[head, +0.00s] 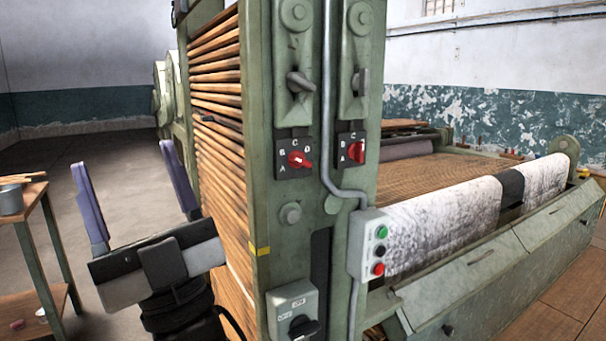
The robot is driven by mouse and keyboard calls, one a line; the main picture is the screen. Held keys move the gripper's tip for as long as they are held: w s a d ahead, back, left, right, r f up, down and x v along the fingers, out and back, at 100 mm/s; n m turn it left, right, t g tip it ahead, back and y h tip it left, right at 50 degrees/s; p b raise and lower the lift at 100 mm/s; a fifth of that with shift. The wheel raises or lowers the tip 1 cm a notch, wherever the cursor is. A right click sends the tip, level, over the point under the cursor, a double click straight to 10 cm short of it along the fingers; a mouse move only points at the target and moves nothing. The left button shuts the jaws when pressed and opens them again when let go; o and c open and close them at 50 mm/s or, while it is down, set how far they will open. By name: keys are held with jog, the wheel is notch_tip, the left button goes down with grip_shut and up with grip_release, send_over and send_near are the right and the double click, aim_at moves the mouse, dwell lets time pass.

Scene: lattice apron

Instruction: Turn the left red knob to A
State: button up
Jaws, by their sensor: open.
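The left red knob (297,160) sits on a small dark plate on the green machine post, with letters A, B, C and D around it. Its pale pointer end faces right, on the side away from A, which is at the lower left. A second red knob (357,152) on a similar plate is to its right and stands nearly upright. My gripper (125,160) is open and empty at the left of the head view, its two purple fingers pointing up. It is well to the left of the knobs, touching neither.
Stacked wooden slats (217,125) fill the machine side between my gripper and the post. A grey conduit (327,120) runs between the knob plates to a button box (374,246). Grey levers are above the knobs and a rotary switch box (292,312) below. A wooden table (33,222) stands far left.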

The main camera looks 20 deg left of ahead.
jog(key=w+d+f+m+t+h+b, duration=0.2)
jog(key=w+d+m+t+h, duration=0.3)
jog(key=w+m+t+h, duration=0.55)
jog(key=m+g+h+b, duration=0.2)
jog(key=m+g+h, duration=0.1)
jog(key=m+h, duration=0.3)
send_near(303, 165)
jog(key=shift+t+y, duration=0.25)
jog(key=p+x, duration=0.3)
jog(key=p, duration=0.1)
jog(key=p+x, duration=0.3)
jog(key=p, duration=0.1)
jog(key=p+x, duration=0.3)
jog(key=p, duration=0.1)
jog(key=shift+w+a+f, duration=0.2)
jog(key=shift+f, duration=0.05)
jog(key=c, duration=1)
jog(key=shift+f, duration=0.1)
